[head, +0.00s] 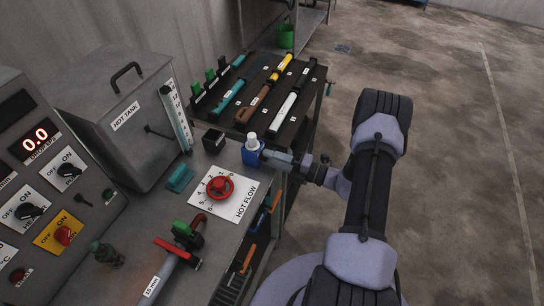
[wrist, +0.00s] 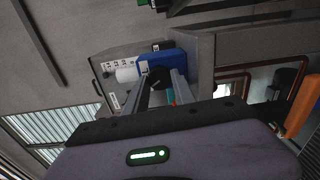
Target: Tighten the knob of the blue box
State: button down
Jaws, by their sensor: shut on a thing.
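The blue box (head: 252,156) stands at the right edge of the bench, with a white round cap (head: 252,141) on top. In the wrist view the blue box (wrist: 172,62) lies just beyond my fingers, with the white cap (wrist: 126,75) at its left. A dark round knob (wrist: 158,77) on the box's near face sits between my fingertips. My gripper (head: 267,155) reaches the box from the right and is shut on this knob; it also shows in the wrist view (wrist: 160,84). The fingers partly hide the knob, and its turn angle cannot be read.
A red valve wheel (head: 220,187) on a HOT FLOW plate (head: 240,201) is in front of the box. A small black block (head: 214,140) is left of it. A hot tank (head: 118,112) and a control panel (head: 40,190) stand at left. Tools lie on a dark rack (head: 262,112) behind.

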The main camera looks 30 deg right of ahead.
jog(key=m+p, duration=0.1)
jog(key=m, duration=0.4)
jog(key=shift+m, duration=0.4)
dwell(0.4)
jog(key=c, duration=1.3)
grip_release()
jog(key=p+v, duration=0.1)
jog(key=v, duration=1.6)
jog(key=shift+s+d, duration=0.15)
jog(key=shift+s, duration=0.1)
